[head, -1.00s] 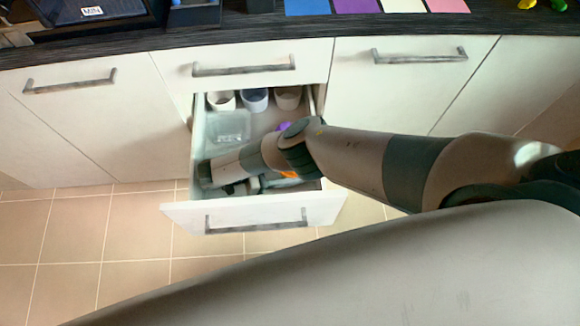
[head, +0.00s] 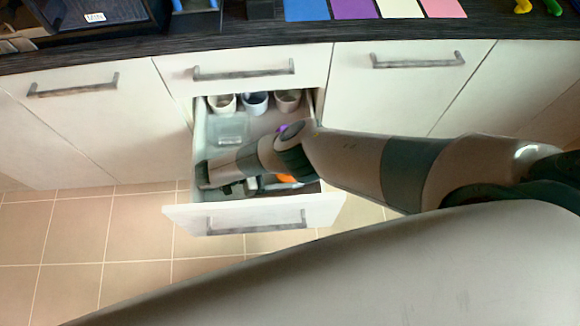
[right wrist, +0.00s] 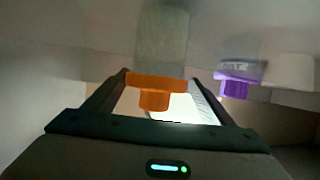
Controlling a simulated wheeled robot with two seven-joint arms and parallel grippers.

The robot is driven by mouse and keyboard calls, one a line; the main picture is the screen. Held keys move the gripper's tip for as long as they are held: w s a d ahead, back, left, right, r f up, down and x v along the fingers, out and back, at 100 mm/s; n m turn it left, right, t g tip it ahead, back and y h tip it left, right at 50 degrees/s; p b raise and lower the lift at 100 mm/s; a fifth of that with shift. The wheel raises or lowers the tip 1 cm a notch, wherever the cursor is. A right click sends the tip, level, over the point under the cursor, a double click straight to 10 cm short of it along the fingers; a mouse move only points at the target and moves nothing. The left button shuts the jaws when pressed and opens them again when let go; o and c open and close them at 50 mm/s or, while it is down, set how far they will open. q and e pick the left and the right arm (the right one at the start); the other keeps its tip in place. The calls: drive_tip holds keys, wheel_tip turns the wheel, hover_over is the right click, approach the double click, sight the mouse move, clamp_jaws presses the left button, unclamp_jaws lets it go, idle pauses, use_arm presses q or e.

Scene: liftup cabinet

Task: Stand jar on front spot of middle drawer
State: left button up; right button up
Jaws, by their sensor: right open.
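The middle drawer (head: 255,217) is pulled open below the counter. An orange-lidded jar (head: 287,179) lies near the drawer's front, partly hidden by my right arm. In the right wrist view its orange lid (right wrist: 155,84) with a knob appears between my fingers, and its clear body (right wrist: 162,38) is faint beyond. My right gripper (head: 256,183) is inside the drawer front, open, with no clear contact; its fingers (right wrist: 158,80) flank the lid. A purple-lidded clear jar (right wrist: 237,75) is to the right in the wrist view; its purple lid (head: 283,128) shows behind my arm. My left gripper is out of view.
Three cups (head: 255,101) stand in a row at the drawer's back. A clear container (head: 228,130) is at the drawer's left. The drawer's side walls and front panel bound my right gripper closely. Coloured sheets (head: 354,9) lie on the dark counter above.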

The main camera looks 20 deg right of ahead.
drive_tip(key=v, duration=0.7)
drive_tip(key=shift+d, duration=0.1)
idle(0.5)
